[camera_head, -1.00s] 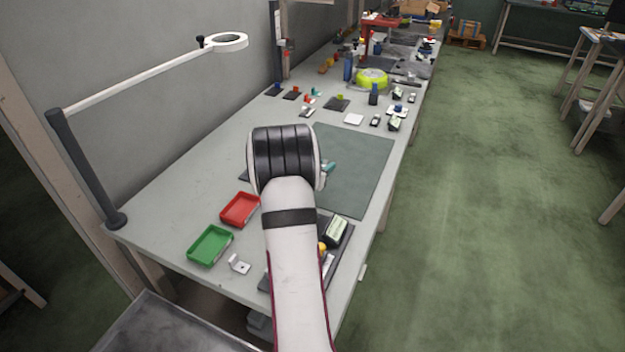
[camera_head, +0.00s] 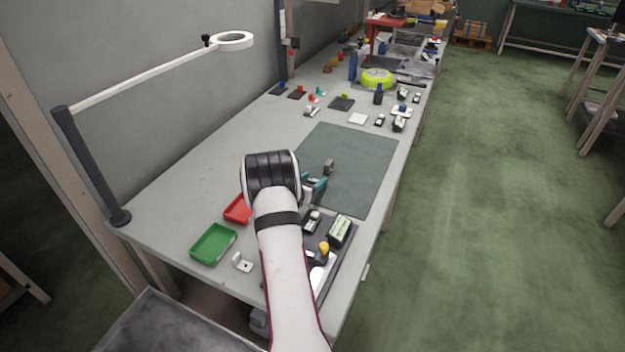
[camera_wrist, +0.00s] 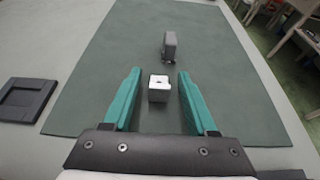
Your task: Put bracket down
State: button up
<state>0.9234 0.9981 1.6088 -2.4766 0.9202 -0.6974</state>
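My gripper (camera_wrist: 158,74) is open over the dark green mat (camera_wrist: 110,60), its two teal fingers spread apart. A small white piece with a dark hole (camera_wrist: 158,90) shows between the fingers, with a gap to each; it may be a bracket. A grey upright piece (camera_wrist: 170,45) stands on the mat beyond the fingertips; it also shows in the head view (camera_head: 328,166), just past my gripper (camera_head: 320,182). I cannot tell which piece is the task's bracket. A white L-shaped bracket (camera_head: 242,262) lies on the bench beside the green tray.
A green tray (camera_head: 213,244) and a partly hidden red tray (camera_head: 237,211) sit left of my arm. A dark board with several parts (camera_head: 345,262) lies to its right. A black square plate (camera_wrist: 22,98) lies left of the mat. The mat's far part is clear.

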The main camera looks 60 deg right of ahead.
jog(key=shift+r, duration=0.1)
jog(key=shift+a+r, duration=0.15)
jog(key=v, duration=1.1)
jog(key=shift+a+r, duration=0.1)
jog(key=shift+a, duration=0.25)
jog(key=s+a+r+m+g+y, duration=0.2)
jog(key=s+a+r+m+g, duration=0.15)
jog(key=a+r+m, duration=0.55)
jog(key=s+a+m+t+y, duration=0.1)
jog(key=s+a+m+y, duration=0.2)
jog(key=a, duration=1)
jog(key=s+a+m+t+y, duration=0.1)
jog(key=s+a+m+y, duration=0.2)
jog(key=a, duration=1)
jog(key=s+a+m+t+y, duration=0.1)
jog(key=s+a+m+y, duration=0.3)
jog(key=a, duration=0.9)
jog(key=m+y, duration=0.3)
jog(key=m, duration=0.1)
jog(key=shift+f+m, duration=0.3)
jog(key=shift+f, duration=0.05)
